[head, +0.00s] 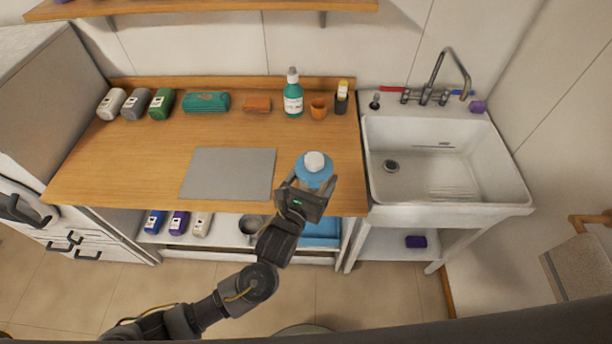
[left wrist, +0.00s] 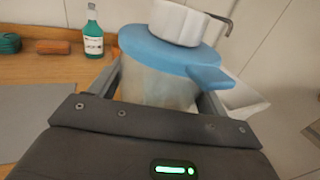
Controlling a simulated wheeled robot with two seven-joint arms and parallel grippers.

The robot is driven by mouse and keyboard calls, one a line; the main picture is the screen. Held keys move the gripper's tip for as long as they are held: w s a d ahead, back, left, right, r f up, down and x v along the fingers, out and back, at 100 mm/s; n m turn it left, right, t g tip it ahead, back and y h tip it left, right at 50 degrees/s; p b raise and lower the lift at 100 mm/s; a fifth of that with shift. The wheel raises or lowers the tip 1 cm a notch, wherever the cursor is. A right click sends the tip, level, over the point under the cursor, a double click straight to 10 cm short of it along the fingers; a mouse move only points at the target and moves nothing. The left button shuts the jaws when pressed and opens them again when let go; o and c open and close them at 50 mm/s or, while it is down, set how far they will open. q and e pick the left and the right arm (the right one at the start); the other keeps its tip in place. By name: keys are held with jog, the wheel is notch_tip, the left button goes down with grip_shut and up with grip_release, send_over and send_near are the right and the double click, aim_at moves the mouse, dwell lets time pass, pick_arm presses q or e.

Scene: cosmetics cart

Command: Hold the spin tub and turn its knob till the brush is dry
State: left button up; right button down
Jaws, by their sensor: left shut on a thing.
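The spin tub (head: 314,175) has a blue lid with a white knob (head: 315,161) on top. It is upright at the front right of the wooden counter. In the left wrist view the tub's clear body (left wrist: 155,85) sits between the fingers, under the blue lid (left wrist: 165,48) with its side tab and the white knob (left wrist: 178,22). My left gripper (head: 308,188) is shut on the tub's body from the front. My right gripper is not in view. No brush can be made out; the inside of the tub looks cloudy.
A grey mat (head: 229,174) lies left of the tub. A green pump bottle (head: 293,95), an orange cup (head: 318,108) and a dark holder (head: 341,98) stand at the back. A white sink (head: 445,160) is on the right. The counter between mat and back row is clear.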

pick_arm(q)
jog(key=shift+a+r, duration=0.1)
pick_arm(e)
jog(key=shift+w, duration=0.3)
pick_arm(q)
jog(key=w+f+b, duration=0.3)
jog(key=w, duration=0.1)
jog(key=w+f+b, duration=0.3)
jog(key=f+b, duration=0.1)
jog(key=w+d+f+b, duration=0.1)
jog(key=w+f+b, duration=0.2)
jog(key=w, duration=0.1)
jog(key=shift+w+f, duration=0.3)
jog(key=shift+f, duration=0.1)
jog(key=shift+w+d+f+b, duration=0.2)
jog(key=shift+w+f+b, duration=0.7)
jog(key=shift+w+b, duration=0.4)
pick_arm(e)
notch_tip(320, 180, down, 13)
pick_arm(q)
jog(key=shift+s, duration=0.15)
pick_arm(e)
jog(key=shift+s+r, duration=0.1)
pick_arm(q)
jog(key=shift+f, duration=0.25)
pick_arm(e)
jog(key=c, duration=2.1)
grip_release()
